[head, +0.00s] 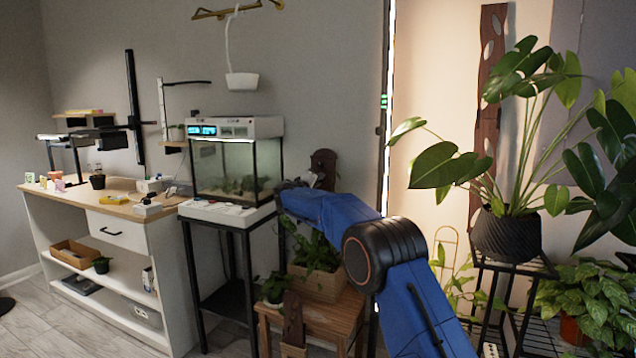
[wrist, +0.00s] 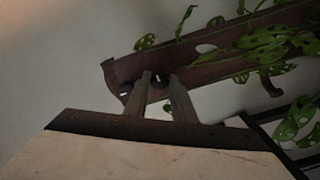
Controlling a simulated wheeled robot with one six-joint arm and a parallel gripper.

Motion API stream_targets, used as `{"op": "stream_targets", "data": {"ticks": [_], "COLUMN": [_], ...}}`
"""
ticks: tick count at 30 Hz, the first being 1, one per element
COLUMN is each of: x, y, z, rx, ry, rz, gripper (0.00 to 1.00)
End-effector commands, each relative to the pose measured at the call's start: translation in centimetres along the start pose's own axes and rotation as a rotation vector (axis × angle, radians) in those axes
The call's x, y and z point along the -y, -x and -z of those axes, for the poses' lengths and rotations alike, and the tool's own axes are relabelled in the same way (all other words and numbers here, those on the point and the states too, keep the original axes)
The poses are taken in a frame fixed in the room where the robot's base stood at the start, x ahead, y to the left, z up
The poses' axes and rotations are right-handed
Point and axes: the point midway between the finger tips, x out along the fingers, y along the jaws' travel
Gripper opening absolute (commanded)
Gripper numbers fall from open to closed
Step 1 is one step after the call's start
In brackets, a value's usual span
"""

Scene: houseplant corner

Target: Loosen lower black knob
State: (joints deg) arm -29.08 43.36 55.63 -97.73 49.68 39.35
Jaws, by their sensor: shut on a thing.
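A dark brown wooden board (head: 323,160) stands upright behind my arm in the head view, just right of the glass tank. Two black knobs show near that end. The lower black knob (wrist: 157,82) sits between the fingertips of my gripper (wrist: 160,84), which is shut on it. The other knob (wrist: 126,89) is free, to the left of the fingers. In the head view my gripper (head: 309,180) is small at the board, and the knobs cannot be made out.
A potted plant (head: 317,280) stands on a wooden stool (head: 340,312) below. The glass tank (head: 236,168) on its black stand is close at left. A large plant (head: 505,235) stands at right.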

Motion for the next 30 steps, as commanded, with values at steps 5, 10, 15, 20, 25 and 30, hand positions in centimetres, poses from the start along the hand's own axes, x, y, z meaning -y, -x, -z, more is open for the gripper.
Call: {"op": "stream_targets", "data": {"ticks": [5,10,15,20,25,30], "x": [0.06,0.05,0.05,0.05,0.05,0.06], "y": [0.06,0.06,0.07,0.07,0.08,0.09], "z": [0.06,0.07,0.09,0.11,0.12,0.15], "rx": [-0.001,-0.001,-0.001,-0.002,-0.002,-0.002], "ry": [0.167,0.329,0.491,0.643,0.804,0.966], "rz": [0.001,0.001,0.001,0.001,0.001,0.001], "gripper": [0.01,0.01,0.01,0.01,0.01,0.01]}}
